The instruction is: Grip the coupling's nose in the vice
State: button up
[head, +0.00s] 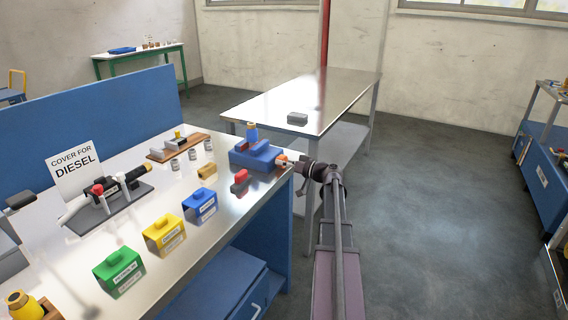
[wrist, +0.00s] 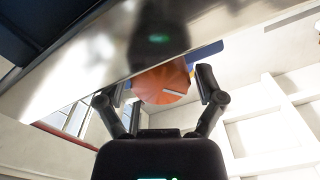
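The blue vice (head: 262,155) sits at the far right corner of the steel-topped bench. An orange part, seemingly the coupling (head: 283,159), shows at the vice's right side, right in front of my gripper (head: 299,163). In the wrist view the orange coupling (wrist: 160,84) lies between the two fingers of my gripper (wrist: 157,90). The fingers stand apart, with a narrow gap showing on each side of it. Its nose is hidden, and I cannot tell whether it is between the jaws. A strip of blue shows behind it in the wrist view.
The bench (head: 215,220) carries blue, yellow and green labelled blocks, a small red piece (head: 240,178), a wooden tray (head: 178,146) and a "Cover for Diesel" sign (head: 76,168). Its edge runs close to my gripper. A steel table (head: 310,95) stands behind. Floor at right is clear.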

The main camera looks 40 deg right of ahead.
jog(key=shift+s+d, duration=0.1)
dwell(0.3)
jog(key=shift+n, duration=0.4)
